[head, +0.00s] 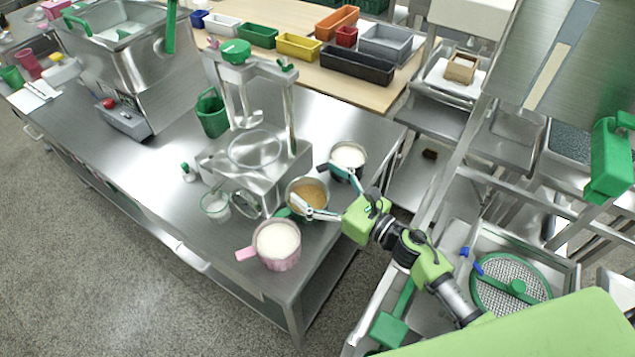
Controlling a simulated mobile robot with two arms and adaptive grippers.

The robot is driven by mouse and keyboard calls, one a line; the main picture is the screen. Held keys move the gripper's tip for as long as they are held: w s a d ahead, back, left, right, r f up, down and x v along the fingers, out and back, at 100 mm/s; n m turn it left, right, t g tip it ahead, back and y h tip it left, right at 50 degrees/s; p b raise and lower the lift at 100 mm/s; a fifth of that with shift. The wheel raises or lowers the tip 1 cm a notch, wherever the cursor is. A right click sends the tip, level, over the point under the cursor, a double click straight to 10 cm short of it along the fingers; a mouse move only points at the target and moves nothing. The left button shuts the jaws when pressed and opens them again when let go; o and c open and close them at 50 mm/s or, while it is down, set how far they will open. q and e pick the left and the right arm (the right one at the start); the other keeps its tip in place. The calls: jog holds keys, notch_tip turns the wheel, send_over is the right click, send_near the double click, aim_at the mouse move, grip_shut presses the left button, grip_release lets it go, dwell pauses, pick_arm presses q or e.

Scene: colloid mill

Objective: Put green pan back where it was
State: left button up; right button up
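A round metal pan (308,190) with brown contents stands on the steel table, just right of the mill (255,165). A bit of green, seemingly its handle, shows at its lower left. My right gripper (312,186) reaches in from the right with its fingers spread apart. Whether either finger touches a pan cannot be told. My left gripper is not in view.
A pink pot (278,245) with white contents stands close in front of the pan. A small glass (215,205) and a green jug (212,113) stand near the mill. The steel table (130,165) is mostly clear left of the mill. A sink with a green-rimmed sieve (510,285) is at right.

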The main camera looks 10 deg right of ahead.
jog(key=shift+r, duration=0.1)
jog(key=b+v, duration=0.3)
jog(key=v, duration=0.9)
jog(key=shift+r, duration=0.1)
